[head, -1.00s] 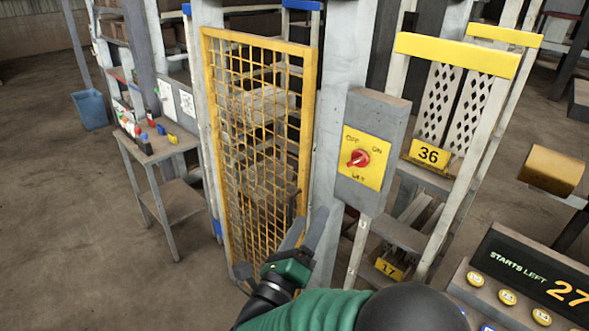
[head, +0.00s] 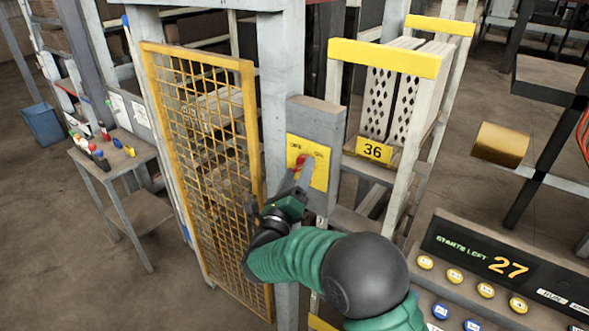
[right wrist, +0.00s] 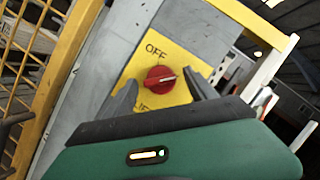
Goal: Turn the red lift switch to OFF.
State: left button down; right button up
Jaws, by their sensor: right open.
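The red lift switch (right wrist: 160,79) is a round knob on a yellow plate (right wrist: 182,66), fixed to a grey box (head: 318,117) on a post. In the right wrist view, OFF is printed above the knob and its pale pointer mark points right, not at OFF. My left gripper is not in view.
A yellow mesh gate (head: 205,150) stands left of the switch post. A rack with a 36 sign (head: 372,151) stands to the right. A console reading STARTS LEFT 27 (head: 480,252) is at the lower right. A small table (head: 128,160) stands at the left.

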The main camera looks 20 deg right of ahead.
jog(key=shift+d+f, duration=0.15)
jog(key=shift+d, duration=0.5)
jog(key=shift+a, duration=0.15)
jog(key=shift+c, duration=1)
jog(key=shift+a+r, duration=0.2)
jog(key=shift+a, duration=0.7)
jog(key=c, duration=0.5)
jog(key=shift+a, duration=0.25)
jog(key=shift+c, duration=2.3)
jog(key=shift+d, duration=0.15)
jog(key=shift+c, duration=1.1)
jog(key=shift+s+d+f, duration=0.1)
jog(key=shift+d, duration=0.15)
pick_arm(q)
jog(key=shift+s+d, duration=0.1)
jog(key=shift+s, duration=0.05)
